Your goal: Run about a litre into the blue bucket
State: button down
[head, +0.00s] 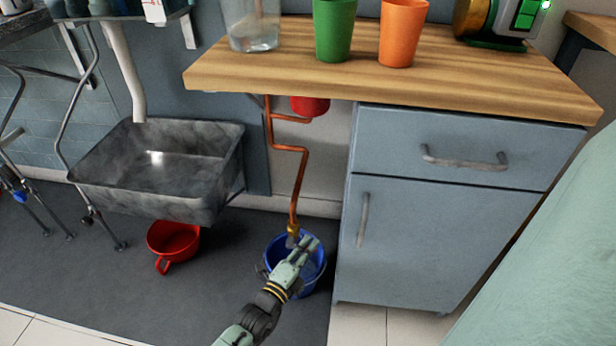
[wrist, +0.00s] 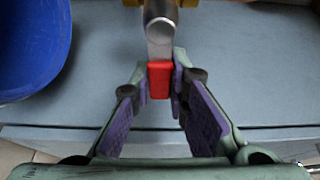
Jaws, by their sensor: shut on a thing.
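The blue bucket (head: 318,283) stands on the dark floor mat under the end of a copper pipe (head: 303,165), partly hidden behind my gripper (head: 305,246). It also shows at the upper left of the wrist view (wrist: 30,50). A brass tap (head: 293,230) ends the pipe. In the wrist view its metal lever (wrist: 160,35) points toward me, and its red tip (wrist: 159,88) lies between my fingers. My gripper is shut on this tip. I cannot see water running or a water level in the bucket.
A grey cabinet (head: 440,225) stands close right of the bucket, under a wooden worktop (head: 480,85) bearing cups. A metal sink (head: 155,185) hangs at left, with a red pot (head: 173,240) below it. The mat (head: 110,285) is clear at front left.

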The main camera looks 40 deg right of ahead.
dwell(0.3)
jog(key=m+p, duration=0.1)
jog(key=f+m+y+p, duration=0.1)
jog(key=shift+w+m+p, duration=0.1)
jog(key=shift+m+p, duration=0.3)
jog(key=shift+w+a+f+m+y+p, duration=0.1)
jog(key=shift+a+f+m+y+p, duration=0.05)
jog(key=shift+f+m+y+p, duration=0.65)
jog(key=shift+r, duration=0.1)
jog(key=c, duration=1.5)
grip_release()
jog(key=shift+c, duration=0.2)
jog(key=shift+a, duration=0.1)
jog(key=v, duration=1.2)
jog(key=shift+w, duration=0.1)
